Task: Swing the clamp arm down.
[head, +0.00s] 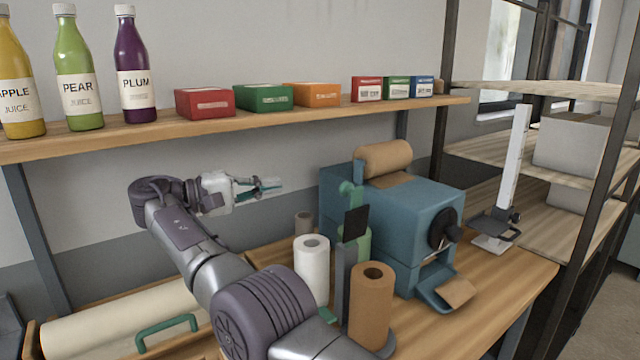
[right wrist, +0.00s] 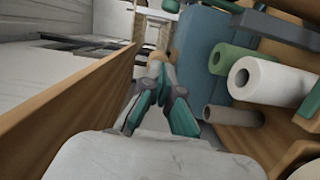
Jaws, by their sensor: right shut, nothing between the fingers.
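A tall white arm (head: 515,150) stands nearly upright on a small stand with a dark bracket and white base (head: 491,243), at the right end of the wooden bench. It looks like the clamp arm, in a raised position. My right gripper (head: 276,186) is far to the left of it, below the wall shelf and left of the blue machine. Its teal-tipped fingers are closed together and empty. They also show closed in the right wrist view (right wrist: 159,68). I cannot make out the clamp arm for certain there. My left gripper is not in view.
A blue machine (head: 390,225) with a black crank and brown roll stands between my right gripper and the white arm. White (head: 312,270) and brown (head: 371,306) rolls stand in front of it. The wall shelf (head: 300,121) with bottles and boxes runs above. A rack stands right.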

